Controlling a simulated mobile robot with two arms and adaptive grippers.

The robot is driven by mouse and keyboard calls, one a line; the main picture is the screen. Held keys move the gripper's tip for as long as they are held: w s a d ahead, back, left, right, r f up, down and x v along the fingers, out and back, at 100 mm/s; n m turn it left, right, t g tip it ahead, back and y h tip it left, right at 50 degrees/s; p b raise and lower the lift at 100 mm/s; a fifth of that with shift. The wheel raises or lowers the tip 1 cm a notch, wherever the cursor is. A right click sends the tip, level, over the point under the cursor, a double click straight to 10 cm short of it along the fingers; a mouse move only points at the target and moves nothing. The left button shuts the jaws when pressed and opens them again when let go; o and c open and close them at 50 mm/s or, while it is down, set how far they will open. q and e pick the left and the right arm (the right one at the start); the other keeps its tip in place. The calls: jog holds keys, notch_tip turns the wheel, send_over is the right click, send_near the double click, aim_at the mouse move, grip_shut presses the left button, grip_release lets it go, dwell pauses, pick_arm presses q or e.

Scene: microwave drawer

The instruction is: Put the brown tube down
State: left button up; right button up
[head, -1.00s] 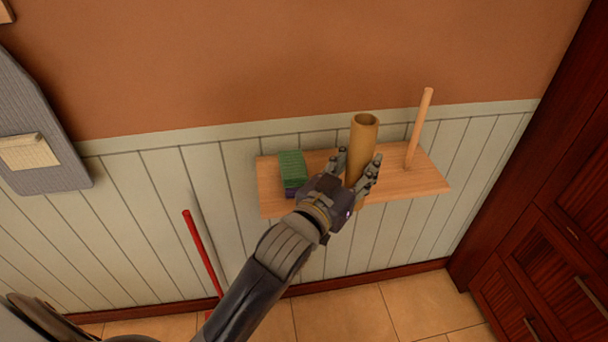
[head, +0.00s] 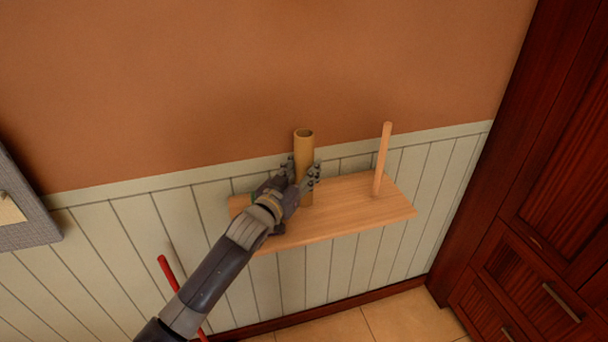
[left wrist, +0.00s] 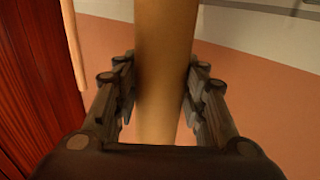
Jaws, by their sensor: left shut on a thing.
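The brown tube (head: 304,148) stands upright at the wooden shelf (head: 355,212), with its open top end showing in the head view. My left gripper (head: 302,176) is shut on the tube from the near left side. In the left wrist view the tube (left wrist: 165,70) runs between the two fingers of the gripper (left wrist: 163,98). The tube's lower end is partly hidden by the gripper, so I cannot tell whether it touches the shelf. My right gripper is not in view.
A light wooden stick (head: 382,158) stands on the shelf to the right of the tube. The shelf between them is clear. A red pole (head: 170,272) is at the lower left. Dark wooden cabinets (head: 540,200) stand at the right.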

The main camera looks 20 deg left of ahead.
pick_arm(q)
notch_tip(320, 180, down, 2)
jog(key=shift+f, duration=0.2)
jog(key=shift+f, duration=0.1)
jog(key=o, duration=0.7)
jog(key=shift+s, duration=0.1)
